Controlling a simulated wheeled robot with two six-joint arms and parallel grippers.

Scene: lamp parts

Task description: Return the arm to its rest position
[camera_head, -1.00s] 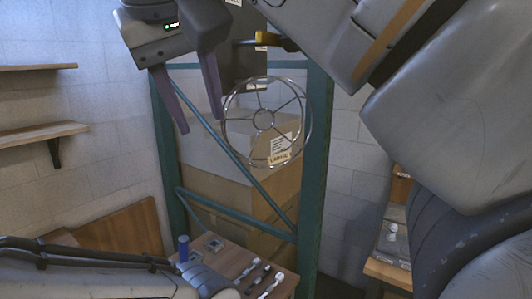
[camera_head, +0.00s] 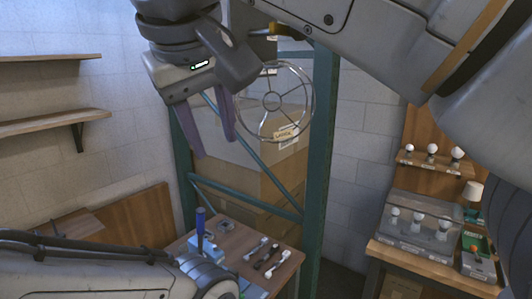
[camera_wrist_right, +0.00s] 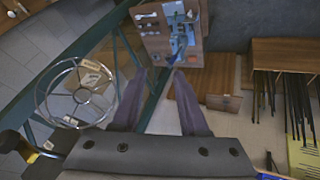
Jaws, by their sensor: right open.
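My right gripper (camera_head: 215,148) is raised high in the head view, left of centre. Its two grey-purple fingers are spread and point down, with nothing between them. They also show apart and empty in the right wrist view (camera_wrist_right: 161,73). A round wire frame with spokes (camera_head: 271,101) is just right of the fingers in the head view; it shows left of them in the right wrist view (camera_wrist_right: 81,95). I cannot tell what holds it. My left arm crosses the lower left of the head view; its gripper is out of frame.
A teal rack post (camera_head: 319,160) stands behind, with cardboard boxes (camera_head: 285,165). Below is a wooden table (camera_head: 232,238) with a blue-handled tool (camera_head: 201,222) and small parts. At right, a bench holds a clear case (camera_head: 420,218) with bulbs. Wall shelves (camera_head: 40,122) are at left.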

